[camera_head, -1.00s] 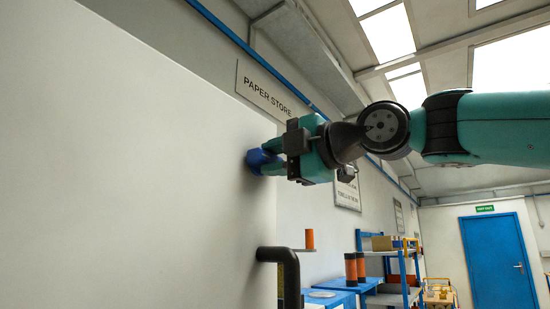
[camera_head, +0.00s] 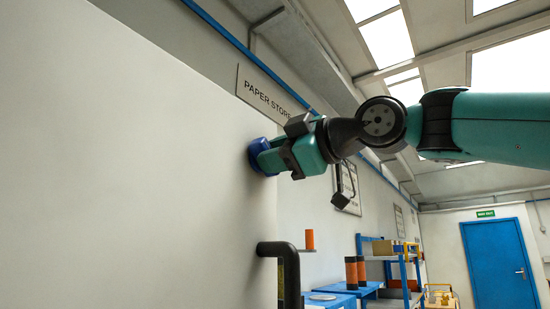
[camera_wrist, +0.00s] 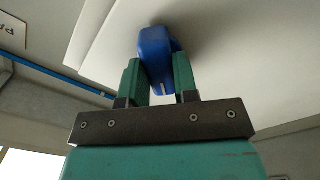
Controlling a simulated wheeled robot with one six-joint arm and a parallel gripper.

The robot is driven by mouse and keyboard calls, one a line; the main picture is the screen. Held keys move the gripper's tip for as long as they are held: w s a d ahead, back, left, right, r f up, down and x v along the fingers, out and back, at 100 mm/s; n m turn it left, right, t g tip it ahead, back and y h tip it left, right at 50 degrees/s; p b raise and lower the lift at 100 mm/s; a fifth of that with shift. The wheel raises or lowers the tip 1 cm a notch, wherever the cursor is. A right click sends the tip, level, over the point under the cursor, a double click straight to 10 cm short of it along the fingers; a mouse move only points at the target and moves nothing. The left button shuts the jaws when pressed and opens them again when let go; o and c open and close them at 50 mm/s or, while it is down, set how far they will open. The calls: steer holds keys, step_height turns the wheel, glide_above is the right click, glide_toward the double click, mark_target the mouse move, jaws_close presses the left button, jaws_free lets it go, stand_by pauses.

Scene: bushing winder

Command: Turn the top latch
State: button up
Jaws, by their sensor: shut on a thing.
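The top latch (camera_head: 258,157) is a blue knob or handle on the big pale panel (camera_head: 150,150), near the panel's right edge. It also shows in the wrist view (camera_wrist: 155,58), between my two green fingers. My gripper (camera_head: 270,158) is shut on the latch, one finger on each side of it. In the wrist view my gripper (camera_wrist: 158,80) hides the near part of the latch. In the head view the hand is tilted and hides part of the latch.
A black bent handle (camera_head: 284,270) sticks out from the panel below the latch. A "PAPER STORE" sign (camera_head: 264,92) is on the wall behind. Shelves (camera_head: 400,270) and orange rolls (camera_head: 355,270) stand at the back right, near a blue door (camera_head: 498,262).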

steer(key=m, duration=1)
steer(key=shift+m, duration=0.4)
stand_by(0.4)
steer(key=o, duration=0.9)
steer(key=shift+b+v, duration=1.95)
steer(key=shift+v, duration=6.75)
